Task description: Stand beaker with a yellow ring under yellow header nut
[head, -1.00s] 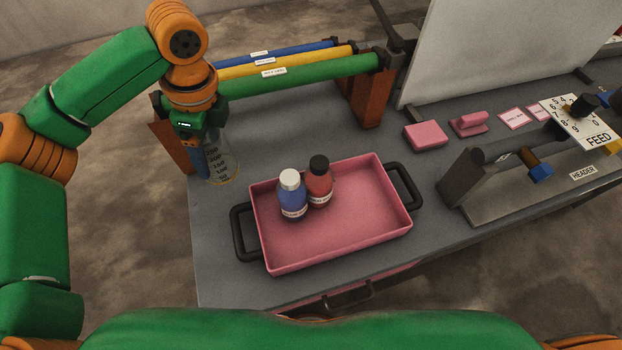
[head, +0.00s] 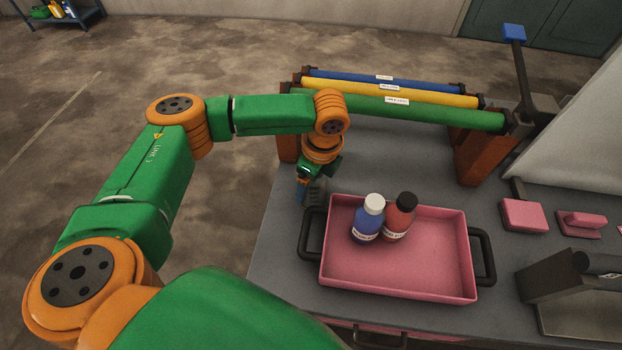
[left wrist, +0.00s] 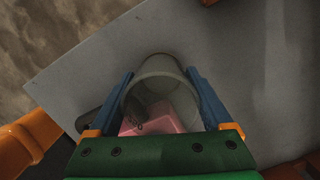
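My left gripper (head: 307,192) is low over the table, beside the tray's back left corner. In the left wrist view its blue fingers (left wrist: 163,105) lie against both sides of a clear beaker (left wrist: 160,68). In the head view the beaker (head: 317,192) is mostly hidden behind the gripper, and only a dark, marked side shows. I cannot make out a yellow ring on it now. Only the dark left end of the header fixture (head: 555,272) shows at the right edge. The yellow header nut is not in view. My right gripper is not in view.
A pink tray (head: 425,275) with black handles stands close beside the beaker, holding a blue bottle (head: 367,222) and a red bottle (head: 398,220). Blue, yellow and green bars (head: 410,109) span the table's back. A pink block (head: 523,215) and pink stamp-like piece (head: 581,224) lie right.

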